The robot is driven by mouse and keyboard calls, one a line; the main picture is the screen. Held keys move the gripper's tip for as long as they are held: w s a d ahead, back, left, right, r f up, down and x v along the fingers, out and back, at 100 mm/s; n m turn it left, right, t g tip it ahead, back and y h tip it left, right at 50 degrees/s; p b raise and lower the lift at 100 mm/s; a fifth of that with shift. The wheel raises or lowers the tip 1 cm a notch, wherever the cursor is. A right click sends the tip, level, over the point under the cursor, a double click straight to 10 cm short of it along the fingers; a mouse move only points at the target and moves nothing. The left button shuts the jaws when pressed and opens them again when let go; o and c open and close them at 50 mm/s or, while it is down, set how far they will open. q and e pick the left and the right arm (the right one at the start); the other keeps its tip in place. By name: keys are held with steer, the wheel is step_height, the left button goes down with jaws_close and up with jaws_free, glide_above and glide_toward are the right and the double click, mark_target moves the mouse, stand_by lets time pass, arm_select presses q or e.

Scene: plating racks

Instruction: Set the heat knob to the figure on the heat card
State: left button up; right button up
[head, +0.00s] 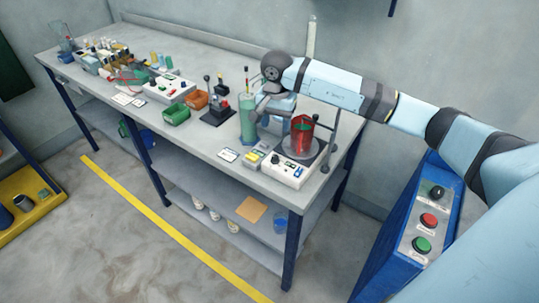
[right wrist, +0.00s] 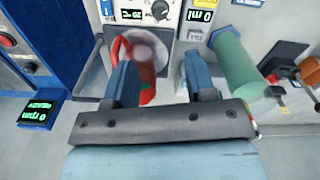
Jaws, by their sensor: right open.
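The hot plate (head: 287,172) stands at the right end of the bench, with a white control panel at its front. In the right wrist view its panel (right wrist: 145,14) is upside down at the top edge, with a small lit display and a round knob (right wrist: 160,9). A red beaker (head: 302,132) stands on the plate; it also shows in the right wrist view (right wrist: 146,62). A small white card (head: 228,155) lies left of the panel, its print too small to read. My right gripper (right wrist: 158,78) is open above the beaker area, its fingers apart from the knob. My left gripper is out of view.
A green cylinder (head: 247,120) stands left of the plate, close to my right gripper. A metal stand rod (head: 333,140) rises at the right. A blue box with buttons (head: 428,221) stands right of the bench. Green and orange bins (head: 176,114) are farther left.

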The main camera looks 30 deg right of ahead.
mark_target(275, 157)
step_height(275, 157, down, 13)
steer(key=shift+r+p, duration=0.15)
steer(key=shift+p, duration=0.8)
steer(key=c, duration=0.9)
